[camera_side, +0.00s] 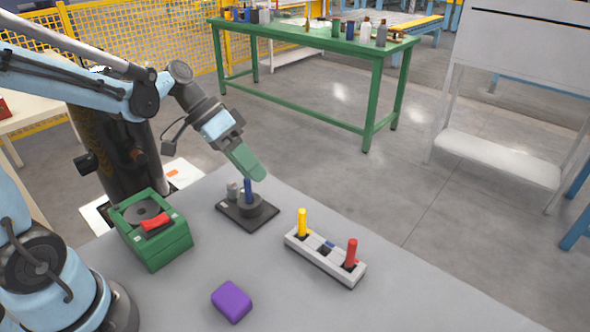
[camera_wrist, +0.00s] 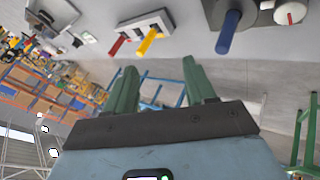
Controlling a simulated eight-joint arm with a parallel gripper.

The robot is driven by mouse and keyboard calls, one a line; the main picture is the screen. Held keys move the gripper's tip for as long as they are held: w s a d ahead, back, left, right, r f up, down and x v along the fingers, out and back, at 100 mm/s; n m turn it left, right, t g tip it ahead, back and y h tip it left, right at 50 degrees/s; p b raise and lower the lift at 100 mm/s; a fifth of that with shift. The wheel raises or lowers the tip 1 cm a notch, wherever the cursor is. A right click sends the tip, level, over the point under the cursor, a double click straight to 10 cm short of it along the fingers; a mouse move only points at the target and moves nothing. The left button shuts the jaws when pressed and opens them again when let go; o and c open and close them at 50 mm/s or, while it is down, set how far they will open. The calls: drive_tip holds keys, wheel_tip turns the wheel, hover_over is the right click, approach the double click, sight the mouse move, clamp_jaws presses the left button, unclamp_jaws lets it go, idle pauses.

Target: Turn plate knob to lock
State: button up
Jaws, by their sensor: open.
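A dark square plate (camera_side: 230,212) lies on the grey table. A blue peg (camera_side: 249,190) stands in a round dark socket on it. A small grey knob (camera_side: 233,190) stands on the plate behind the peg. In the wrist view the blue peg (camera_wrist: 228,33) is at the top, and a pale round knob with a red mark (camera_wrist: 289,13) is right of it, partly cut off by the frame edge. My gripper (camera_side: 254,168) is above the plate, close over the peg and tilted. Its two green fingers (camera_wrist: 161,88) are apart with nothing between them.
A green box (camera_side: 165,246) with a red handle (camera_side: 156,222) stands to the left. A pale holder (camera_side: 318,264) with a yellow peg (camera_side: 302,222) and a red peg (camera_side: 351,252) stands to the right. A purple block (camera_side: 231,301) lies in front. The table's right front is clear.

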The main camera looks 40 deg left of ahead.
drive_tip(key=d+r+m+h, duration=0.1)
drive_tip(key=m, duration=0.2)
drive_tip(key=s+d+r+m+t+h, duration=0.1)
drive_tip(key=m, duration=0.2)
drive_tip(key=d+m+t+h, duration=0.1)
drive_tip(key=m, duration=0.2)
drive_tip(key=shift+s+d+r+m+h, duration=0.25)
drive_tip(key=shift+s+r+m+h, duration=0.05)
drive_tip(key=shift+s+r+h, duration=0.1)
drive_tip(key=n+g+y, duration=0.5)
drive_tip(key=n+y, duration=0.6)
drive_tip(key=n, duration=1.7)
approach(232, 185)
wheel_tip(232, 185, down, 9)
drive_tip(key=shift+s+f, duration=0.1)
drive_tip(key=shift+s, duration=0.05)
